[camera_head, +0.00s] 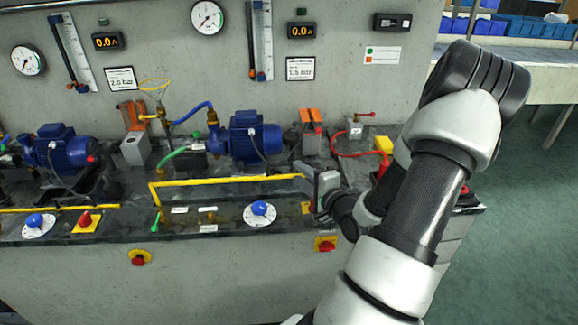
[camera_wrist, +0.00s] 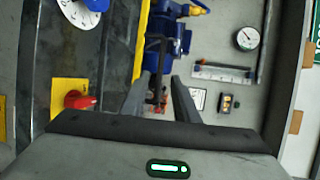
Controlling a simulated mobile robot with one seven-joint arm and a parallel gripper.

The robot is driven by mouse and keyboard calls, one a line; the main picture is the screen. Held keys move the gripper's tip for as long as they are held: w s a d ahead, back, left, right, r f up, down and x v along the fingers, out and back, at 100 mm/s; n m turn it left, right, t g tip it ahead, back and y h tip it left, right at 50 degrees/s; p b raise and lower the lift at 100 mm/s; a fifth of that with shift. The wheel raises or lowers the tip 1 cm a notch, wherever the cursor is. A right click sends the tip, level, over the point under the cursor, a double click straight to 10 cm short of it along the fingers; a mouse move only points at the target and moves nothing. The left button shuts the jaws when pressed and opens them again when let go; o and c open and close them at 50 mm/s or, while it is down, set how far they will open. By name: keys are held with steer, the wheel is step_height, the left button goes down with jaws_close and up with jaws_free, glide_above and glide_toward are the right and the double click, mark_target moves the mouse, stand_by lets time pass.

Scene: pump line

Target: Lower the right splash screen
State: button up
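The right splash screen shows as a yellow-edged frame (camera_head: 225,180) in front of the right blue pump (camera_head: 250,138). Its top rail stands above the counter, with a yellow upright at its left end; any clear pane is hard to make out. My gripper (camera_head: 304,174) is at the rail's right end. In the wrist view my gripper (camera_wrist: 160,76) has its two fingers apart, with the blue pump seen through the gap. The yellow rail (camera_wrist: 143,35) runs down to the left finger; I cannot tell whether they touch. The left screen's yellow rail (camera_head: 60,208) lies low at the counter front.
A blue-knobbed dial (camera_head: 260,211) sits on the counter below the screen. A red stop button (camera_head: 325,244) is on the front face below my gripper. A red hose (camera_head: 345,150) and yellow block (camera_head: 384,144) stand behind my arm. Open floor lies to the right.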

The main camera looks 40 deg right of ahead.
mark_target(290, 165)
steer(key=x, duration=0.7)
steer(key=shift+w+f, duration=0.1)
steer(key=shift+w, duration=0.25)
jaws_close()
